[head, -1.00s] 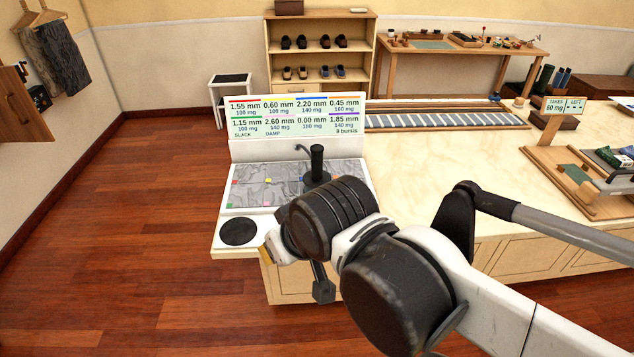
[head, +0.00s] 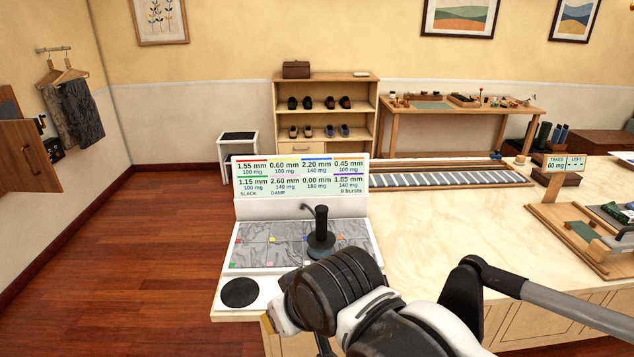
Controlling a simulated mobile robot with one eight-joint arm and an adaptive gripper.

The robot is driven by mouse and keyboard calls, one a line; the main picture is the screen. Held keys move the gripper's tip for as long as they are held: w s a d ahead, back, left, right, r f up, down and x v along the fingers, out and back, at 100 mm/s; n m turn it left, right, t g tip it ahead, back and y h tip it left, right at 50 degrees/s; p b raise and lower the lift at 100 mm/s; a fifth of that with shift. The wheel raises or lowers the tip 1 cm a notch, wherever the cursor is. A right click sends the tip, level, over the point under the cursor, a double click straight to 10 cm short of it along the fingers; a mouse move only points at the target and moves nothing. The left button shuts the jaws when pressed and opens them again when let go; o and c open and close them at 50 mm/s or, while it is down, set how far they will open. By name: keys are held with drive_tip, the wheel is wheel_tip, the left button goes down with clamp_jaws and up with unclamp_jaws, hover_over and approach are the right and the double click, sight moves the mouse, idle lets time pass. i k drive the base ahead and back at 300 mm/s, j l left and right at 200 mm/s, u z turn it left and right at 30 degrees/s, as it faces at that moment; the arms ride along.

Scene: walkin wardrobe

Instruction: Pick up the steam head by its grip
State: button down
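The steam head (head: 320,238) is dark, with an upright black cylindrical grip on a rounded base. It stands on the grey wrinkled cloth panel (head: 256,246) of the white station. A thin curved hose or hook shows just behind its grip. My arm's dark wrist is in front of and below it in the picture, apart from the grip. My gripper (head: 272,321) is mostly hidden behind the wrist at the station's front edge. Only a small pale and yellowish part shows, so its fingers cannot be made out.
A sign board (head: 300,181) with readings stands behind the cloth. A round black pad (head: 239,292) lies at the station's front left. The pale counter (head: 440,225) is clear to the right, with a slatted strip (head: 450,179) behind. A wooden fixture (head: 575,240) stands far right.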

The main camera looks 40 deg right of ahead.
sight(321, 242)
drive_tip(key=i+j+z, duration=0.1)
drive_tip(key=z, duration=0.35)
drive_tip(key=i+j+z, duration=0.1)
drive_tip(key=j+z, duration=0.2)
drive_tip(key=z, duration=0.15)
drive_tip(key=j+z, duration=0.25)
drive_tip(key=z, duration=0.2)
drive_tip(key=j+z, duration=0.25)
drive_tip(key=z, duration=0.2)
drive_tip(key=j+z, duration=0.3)
drive_tip(key=z, duration=0.15)
drive_tip(key=j+z, duration=0.2)
drive_tip(key=z, duration=0.25)
drive_tip(key=k, duration=0.05)
